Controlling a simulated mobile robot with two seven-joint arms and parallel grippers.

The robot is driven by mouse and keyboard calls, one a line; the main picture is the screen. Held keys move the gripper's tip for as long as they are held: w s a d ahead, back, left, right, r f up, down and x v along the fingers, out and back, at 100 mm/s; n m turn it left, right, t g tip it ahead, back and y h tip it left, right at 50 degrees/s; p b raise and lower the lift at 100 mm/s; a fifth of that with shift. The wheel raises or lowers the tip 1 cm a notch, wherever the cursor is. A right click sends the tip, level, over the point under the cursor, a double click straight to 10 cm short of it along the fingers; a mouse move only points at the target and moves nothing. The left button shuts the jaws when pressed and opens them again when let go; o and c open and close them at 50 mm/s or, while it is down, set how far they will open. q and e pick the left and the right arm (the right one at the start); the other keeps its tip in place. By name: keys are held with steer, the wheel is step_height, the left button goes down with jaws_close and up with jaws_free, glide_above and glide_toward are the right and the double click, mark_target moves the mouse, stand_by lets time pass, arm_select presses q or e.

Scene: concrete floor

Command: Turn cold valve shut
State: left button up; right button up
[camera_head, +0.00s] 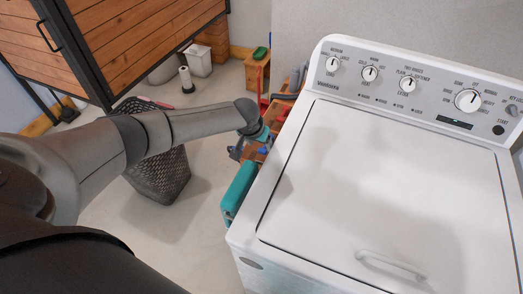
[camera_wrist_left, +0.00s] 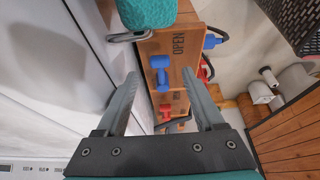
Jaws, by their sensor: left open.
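A blue valve handle (camera_wrist_left: 160,72) is on a wooden board (camera_wrist_left: 185,42) marked OPEN in the left wrist view. A second blue fitting (camera_wrist_left: 212,41) sticks out from the board's right edge. A red handle (camera_wrist_left: 165,113) is on the board lower in that view. My left gripper (camera_wrist_left: 160,76) is open, with its two fingers on either side of the blue handle in the picture; I cannot tell how far off the handle is. In the head view my left gripper (camera_head: 238,152) is beside the washer's left side, small and partly hidden by my arm.
A white washing machine (camera_head: 390,170) fills the right of the head view. A teal cloth-like object (camera_head: 240,188) hangs at its left side and shows at the top of the wrist view (camera_wrist_left: 147,13). A dark wicker basket (camera_head: 160,178) stands on the floor behind my left arm.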

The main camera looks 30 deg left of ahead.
mark_target(262, 150)
arm_select(q)
steer(key=b+x, duration=0.1)
steer(key=x, duration=0.2)
steer(key=shift+f, duration=0.15)
steer(key=shift+w+f+b, duration=0.3)
steer(key=shift+f+b, duration=0.05)
steer(key=shift+f, duration=0.05)
jaws_close()
stand_by(0.3)
stand_by(0.9)
